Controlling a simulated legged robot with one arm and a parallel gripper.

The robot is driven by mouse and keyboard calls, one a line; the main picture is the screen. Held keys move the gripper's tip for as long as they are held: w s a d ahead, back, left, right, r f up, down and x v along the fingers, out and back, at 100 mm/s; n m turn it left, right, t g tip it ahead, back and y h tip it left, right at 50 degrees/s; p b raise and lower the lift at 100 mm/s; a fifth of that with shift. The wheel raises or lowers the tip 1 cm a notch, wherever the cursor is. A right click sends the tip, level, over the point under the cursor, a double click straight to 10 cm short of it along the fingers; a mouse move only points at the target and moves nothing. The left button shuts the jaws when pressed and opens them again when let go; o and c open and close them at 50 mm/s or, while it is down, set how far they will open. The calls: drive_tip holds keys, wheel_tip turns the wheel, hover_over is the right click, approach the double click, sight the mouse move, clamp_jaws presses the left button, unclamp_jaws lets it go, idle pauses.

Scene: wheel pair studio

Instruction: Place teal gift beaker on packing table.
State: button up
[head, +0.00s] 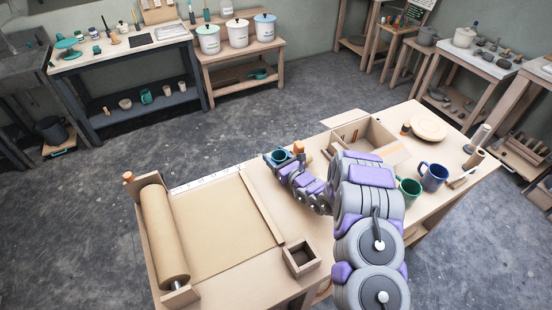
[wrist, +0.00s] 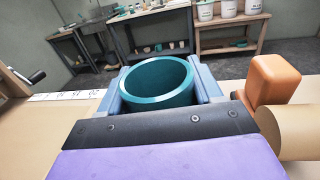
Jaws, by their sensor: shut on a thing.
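The teal gift beaker (wrist: 157,84) is upright between the blue-grey fingers of my gripper (wrist: 158,98) in the wrist view. My gripper is shut on it, and its open rim faces up. In the head view the beaker (head: 279,156) shows at the end of my purple and grey arm, over the far edge of the packing table (head: 235,280). The lower part of the beaker is hidden by my gripper, so I cannot tell whether it touches the tabletop.
A brown paper roll (head: 163,235) lies at the table's left. A small square wooden box (head: 301,257) stands near the front. The brown paper sheet (head: 215,225) is bare.

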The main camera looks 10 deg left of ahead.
drive_tip(key=shift+f, duration=0.15)
drive_tip(key=o, duration=1.2)
